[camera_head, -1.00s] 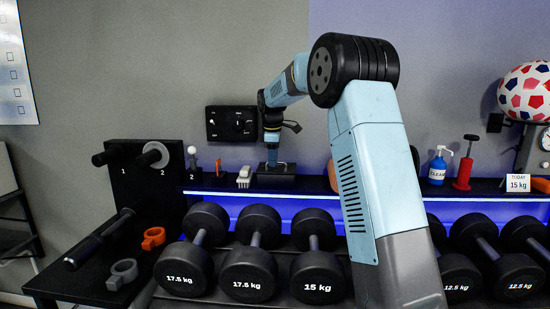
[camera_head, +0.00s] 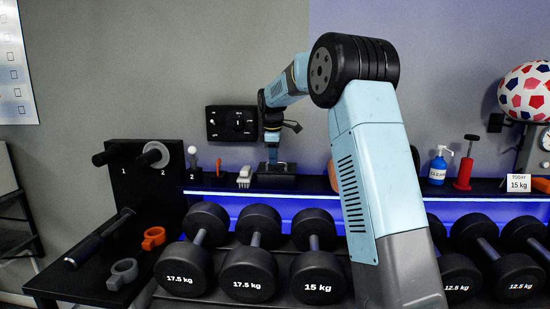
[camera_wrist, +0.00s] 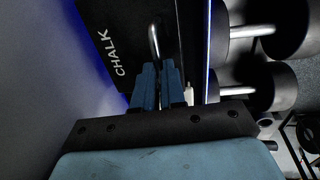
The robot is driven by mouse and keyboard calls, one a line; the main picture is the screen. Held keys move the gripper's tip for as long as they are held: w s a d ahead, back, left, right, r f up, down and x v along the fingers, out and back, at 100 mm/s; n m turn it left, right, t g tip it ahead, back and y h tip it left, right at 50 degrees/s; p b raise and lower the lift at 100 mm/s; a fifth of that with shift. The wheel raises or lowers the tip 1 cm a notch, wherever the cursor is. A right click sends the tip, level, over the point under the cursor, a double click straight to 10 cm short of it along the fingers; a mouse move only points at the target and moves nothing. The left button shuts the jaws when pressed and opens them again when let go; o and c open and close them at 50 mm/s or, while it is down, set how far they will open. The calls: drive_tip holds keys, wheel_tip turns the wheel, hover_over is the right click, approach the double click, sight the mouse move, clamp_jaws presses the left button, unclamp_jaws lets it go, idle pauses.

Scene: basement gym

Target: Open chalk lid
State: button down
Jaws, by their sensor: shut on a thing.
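The black chalk box (camera_head: 275,179) stands on the shelf below the wall panel. In the wrist view its dark lid (camera_wrist: 125,40) carries the white word CHALK. A curved metal handle (camera_wrist: 154,42) rises from the lid. My gripper (camera_wrist: 163,78) has its blue fingers shut on this handle. In the head view my gripper (camera_head: 272,160) reaches straight down onto the box. The lid looks closed, lying flat on the box. The fingers hide part of the handle.
A white brush (camera_head: 244,176) and an orange-handled item (camera_head: 218,167) stand on the shelf left of the box. A black control panel (camera_head: 232,123) is on the wall behind my wrist. Dumbbells (camera_head: 249,272) fill the rack below.

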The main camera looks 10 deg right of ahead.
drive_tip(key=shift+f, duration=0.1)
idle(0.5)
drive_tip(key=shift+s+d, duration=0.1)
drive_tip(key=shift+d, duration=0.15)
drive_tip(key=shift+a, duration=0.1)
